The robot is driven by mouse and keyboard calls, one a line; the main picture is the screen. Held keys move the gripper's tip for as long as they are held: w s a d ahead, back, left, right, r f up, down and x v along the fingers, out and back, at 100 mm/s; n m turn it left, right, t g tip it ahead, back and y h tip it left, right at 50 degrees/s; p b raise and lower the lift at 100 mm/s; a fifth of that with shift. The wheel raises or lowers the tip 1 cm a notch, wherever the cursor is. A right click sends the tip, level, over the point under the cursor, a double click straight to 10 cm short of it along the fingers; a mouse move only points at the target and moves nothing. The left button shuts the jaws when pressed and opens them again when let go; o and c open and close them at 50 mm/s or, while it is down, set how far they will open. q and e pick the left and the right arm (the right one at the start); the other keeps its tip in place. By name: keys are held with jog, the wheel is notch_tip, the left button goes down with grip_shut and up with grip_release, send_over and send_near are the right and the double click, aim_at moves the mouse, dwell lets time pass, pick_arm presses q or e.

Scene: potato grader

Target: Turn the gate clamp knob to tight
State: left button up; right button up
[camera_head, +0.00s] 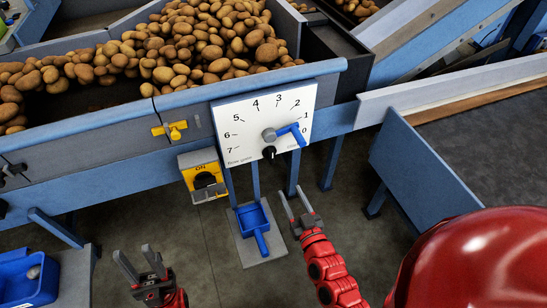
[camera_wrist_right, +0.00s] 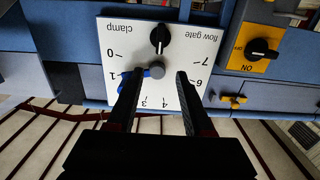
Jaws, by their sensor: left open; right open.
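The gate clamp knob (camera_head: 269,153) is a small black knob low on the white flow gate dial plate (camera_head: 237,142), just below the grey hub of a blue lever (camera_head: 292,132). In the right wrist view the plate appears upside down, with the black knob (camera_wrist_right: 159,38) beside the word "clamp". My right gripper (camera_head: 293,189) is open and empty, below the plate and apart from the knob. In the right wrist view its fingers (camera_wrist_right: 159,75) partly hide the blue lever. My left gripper (camera_head: 133,251) is open and empty at the lower left.
A yellow switch box (camera_head: 200,174) marked ON, with a black knob, hangs left of the plate. A yellow latch (camera_head: 176,131) is on the blue frame. A blue panel (camera_head: 415,180) stands at right.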

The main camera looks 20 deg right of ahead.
aim_at(273, 156)
jog(key=w, duration=0.5)
jog(key=w+p, duration=0.1)
jog(key=w, duration=0.8)
jog(key=shift+w+a, duration=0.25)
jog(key=shift+w, duration=0.15)
jog(key=shift+c, duration=0.3)
grip_shut()
